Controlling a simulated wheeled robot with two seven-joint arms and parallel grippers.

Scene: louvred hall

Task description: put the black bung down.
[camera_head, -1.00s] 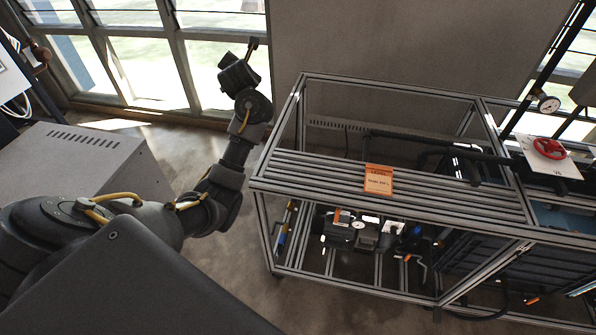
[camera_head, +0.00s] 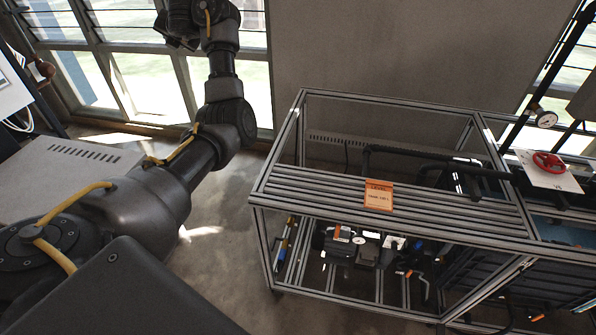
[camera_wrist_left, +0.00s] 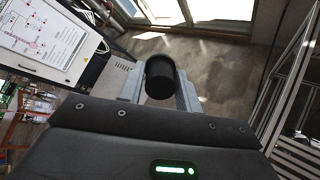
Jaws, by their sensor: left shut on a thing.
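The black bung (camera_wrist_left: 160,78) is a dark cylinder between the two grey fingers of my left gripper (camera_wrist_left: 160,90) in the left wrist view. The gripper is shut on it and holds it in the air, with the floor far below. In the head view my left arm reaches up to the top edge, in front of the windows. The wrist (camera_head: 205,22) shows there, but I cannot make out the fingers or the bung. My right gripper is in neither view.
A metal-profile frame bench with a slatted top (camera_head: 330,195) stands right of my arm, bearing an orange tag (camera_head: 379,194). A red valve wheel (camera_head: 548,162) and a gauge (camera_head: 545,118) are at right. A grey vented cabinet (camera_head: 60,170) stands left. Bare floor lies between.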

